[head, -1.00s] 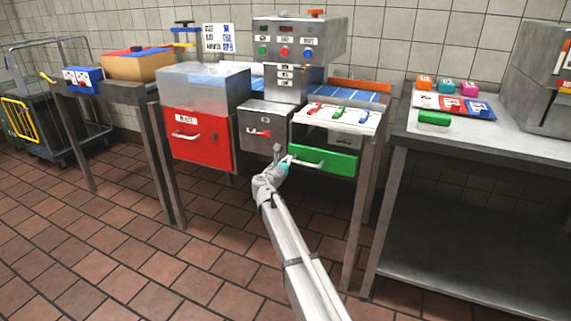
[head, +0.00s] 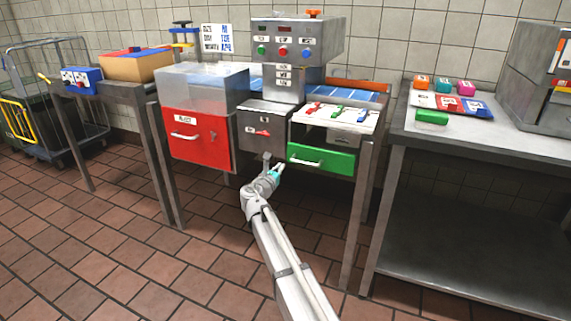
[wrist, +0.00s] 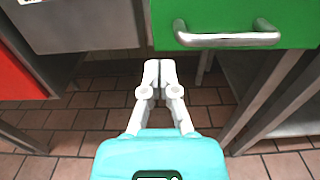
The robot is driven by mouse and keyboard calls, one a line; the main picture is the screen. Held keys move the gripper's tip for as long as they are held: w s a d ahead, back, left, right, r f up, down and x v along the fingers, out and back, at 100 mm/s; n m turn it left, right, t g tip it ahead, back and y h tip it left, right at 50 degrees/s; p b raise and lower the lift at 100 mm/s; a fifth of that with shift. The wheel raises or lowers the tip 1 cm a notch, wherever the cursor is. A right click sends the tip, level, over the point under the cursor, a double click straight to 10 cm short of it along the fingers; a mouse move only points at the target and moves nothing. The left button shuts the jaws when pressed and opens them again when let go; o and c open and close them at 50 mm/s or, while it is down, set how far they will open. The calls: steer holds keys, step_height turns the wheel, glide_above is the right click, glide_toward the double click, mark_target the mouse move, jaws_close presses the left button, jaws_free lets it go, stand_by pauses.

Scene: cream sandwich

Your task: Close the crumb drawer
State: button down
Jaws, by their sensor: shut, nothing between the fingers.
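A green drawer (head: 335,161) with a pale bar handle (head: 305,161) sits below the right part of the machine. No crumb label is readable on it, and I cannot tell from the front whether it is fully shut. My gripper (head: 280,168) is just left of the green drawer and slightly below its handle. In the wrist view the fingertips (wrist: 160,66) are together and empty, left of and below the metal handle (wrist: 228,40), apart from it.
A red drawer (head: 215,145) with a handle hangs left of the gripper. A grey box (head: 262,142) with a red switch sits between the two drawers. Table legs (head: 355,230) stand to the right. A steel table (head: 395,140) is further right.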

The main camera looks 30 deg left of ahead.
mark_target(341, 167)
steer(key=s+d, duration=0.1)
steer(key=s, duration=0.6)
steer(key=shift+s, duration=0.2)
steer(key=shift+d, duration=0.2)
steer(key=w+d, duration=0.2)
steer(key=d, duration=1.7)
steer(key=shift+w, duration=0.35)
steer(key=shift+w+a+r, duration=0.1)
steer(key=w, duration=0.4)
steer(key=w+a, duration=0.1)
steer(key=w, duration=0.3)
steer(key=w+a, duration=0.1)
steer(key=w, duration=0.3)
steer(key=shift+w+a, duration=0.1)
steer(key=shift+w, duration=0.75)
